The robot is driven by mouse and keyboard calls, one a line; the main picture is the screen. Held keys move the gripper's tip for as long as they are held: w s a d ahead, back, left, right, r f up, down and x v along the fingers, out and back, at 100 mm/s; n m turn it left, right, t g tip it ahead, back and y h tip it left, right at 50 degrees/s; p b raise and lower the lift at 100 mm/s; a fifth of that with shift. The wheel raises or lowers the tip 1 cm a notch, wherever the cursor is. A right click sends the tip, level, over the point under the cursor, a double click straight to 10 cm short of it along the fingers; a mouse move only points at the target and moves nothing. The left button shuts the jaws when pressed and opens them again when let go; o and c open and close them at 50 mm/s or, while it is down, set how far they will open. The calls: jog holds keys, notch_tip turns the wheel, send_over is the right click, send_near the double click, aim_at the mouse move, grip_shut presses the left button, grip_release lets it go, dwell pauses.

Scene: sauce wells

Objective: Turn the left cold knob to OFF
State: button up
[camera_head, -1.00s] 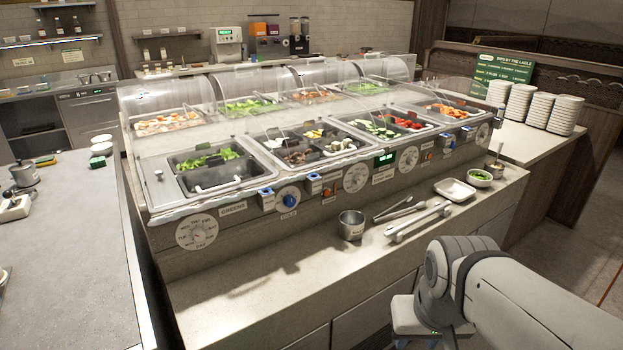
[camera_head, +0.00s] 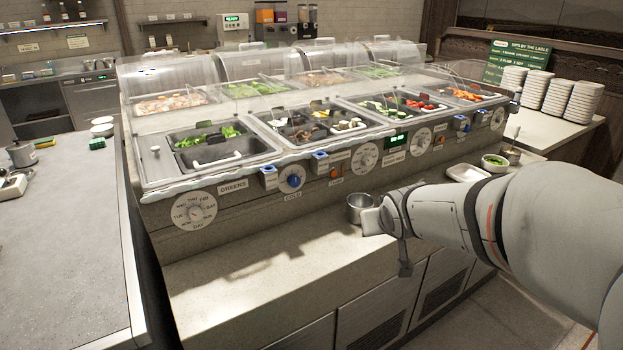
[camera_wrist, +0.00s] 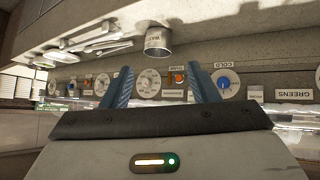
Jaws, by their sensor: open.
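The left cold knob (camera_head: 292,181) is a blue knob on a round white dial, above a COLD label on the front panel of the salad bar. It also shows in the wrist view (camera_wrist: 225,84), which is upside down, just right of the right-hand finger. Its pointer setting is too small to read. My gripper (camera_wrist: 160,72) is open, with two blue fingers apart and nothing between them. In the head view my gripper (camera_head: 376,222) is right of and below the knob, in front of the counter, apart from the knob.
A metal cup (camera_head: 358,204) stands on the counter ledge, partly close behind my gripper. A day dial (camera_head: 195,211) is at the panel's left, and an orange switch (camera_head: 336,172) and another white dial (camera_head: 366,157) are right of the knob. The left ledge is clear.

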jog(key=w+a+f+n+t+y+b, duration=0.4)
jog(key=w+a, duration=0.4)
jog(key=w, duration=0.5)
jog(key=n+t+y+b, duration=0.2)
jog(key=y+b, duration=0.2)
jog(key=y, duration=0.1)
send_near(296, 183)
jog(key=x, duration=0.8)
jog(key=shift+c, duration=0.2)
jog(key=c, duration=0.9)
jog(key=shift+d, duration=0.15)
